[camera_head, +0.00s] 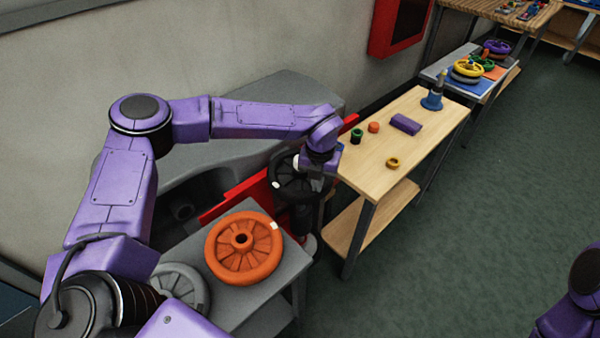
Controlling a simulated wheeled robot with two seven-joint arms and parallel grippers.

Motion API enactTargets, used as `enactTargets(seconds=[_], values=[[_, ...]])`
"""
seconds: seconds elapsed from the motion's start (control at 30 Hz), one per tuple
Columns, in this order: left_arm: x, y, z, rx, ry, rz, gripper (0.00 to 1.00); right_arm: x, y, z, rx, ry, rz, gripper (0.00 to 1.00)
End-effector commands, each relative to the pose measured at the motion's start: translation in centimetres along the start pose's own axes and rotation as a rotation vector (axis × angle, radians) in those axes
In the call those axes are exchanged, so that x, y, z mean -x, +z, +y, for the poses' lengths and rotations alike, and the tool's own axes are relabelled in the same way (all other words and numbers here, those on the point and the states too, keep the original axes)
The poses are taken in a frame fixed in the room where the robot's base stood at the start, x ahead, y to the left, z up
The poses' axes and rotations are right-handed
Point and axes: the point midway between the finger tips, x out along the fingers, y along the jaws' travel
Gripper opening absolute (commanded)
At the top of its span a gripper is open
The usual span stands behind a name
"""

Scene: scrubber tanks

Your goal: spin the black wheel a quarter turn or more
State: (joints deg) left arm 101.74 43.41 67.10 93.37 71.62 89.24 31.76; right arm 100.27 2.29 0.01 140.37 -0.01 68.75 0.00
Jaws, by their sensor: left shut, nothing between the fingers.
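The black wheel (284,174) sits on a dark post beside the grey tank, with a white mark on it. My left arm reaches over from the left. Its gripper (308,169) points down at the right part of the black wheel and hides some of it. The left gripper is shut with nothing in it. I cannot tell whether its tips touch the wheel. Part of my right arm shows at the lower right corner, with its gripper out of view.
An orange wheel (243,249) and a grey wheel (180,288) are on a grey stand in front. A wooden table (405,160) with small parts and a purple block (405,124) stands to the right. A red bar (232,194) runs along the tank (240,140). Green floor is open at right.

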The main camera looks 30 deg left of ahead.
Motion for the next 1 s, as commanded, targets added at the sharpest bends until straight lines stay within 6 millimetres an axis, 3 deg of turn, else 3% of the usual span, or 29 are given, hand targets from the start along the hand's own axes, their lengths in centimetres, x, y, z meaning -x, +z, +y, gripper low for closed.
enactTargets(seconds=[0.17, 1.0], values=[[-0.2, 1.2, -1.0, -0.002, 0.000, -0.001, 0.00, -0.3, 0.1, 0.0, 0.000, 0.000, 0.000, 0.77], [-0.3, 3.6, -1.9, 0.000, 0.001, 0.001, 0.00, -0.5, 0.2, -0.1, 0.000, 0.000, 0.000, 0.77]])
